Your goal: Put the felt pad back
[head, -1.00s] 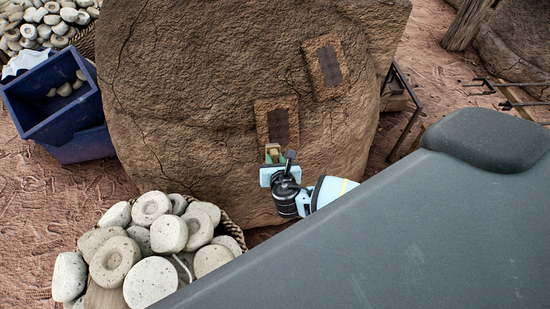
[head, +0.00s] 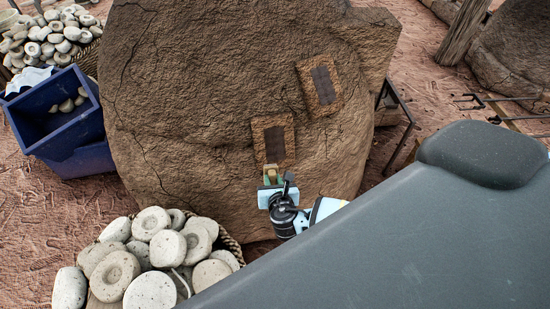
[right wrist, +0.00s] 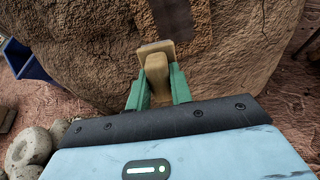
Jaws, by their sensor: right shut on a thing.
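My right gripper (head: 273,178) is shut on a tan piece with a narrow body and a flat square plate at its far end. I take it to be the felt pad (head: 269,169). In the right wrist view, the pad (right wrist: 157,64) sits between the two green fingers, its plate facing the kiln. The kiln (head: 200,100) is a big brown mud mass. A dark panel in a rough frame (head: 258,136) is just above the gripper. I cannot tell whether the pad touches the kiln. My left gripper is out of view.
A second framed dark panel (head: 303,78) is higher on the right. A basket of pale stones (head: 232,245) stands at the lower left. A blue bin (head: 80,155) is on the left. A dark metal frame (head: 405,115) stands to the right of the kiln.

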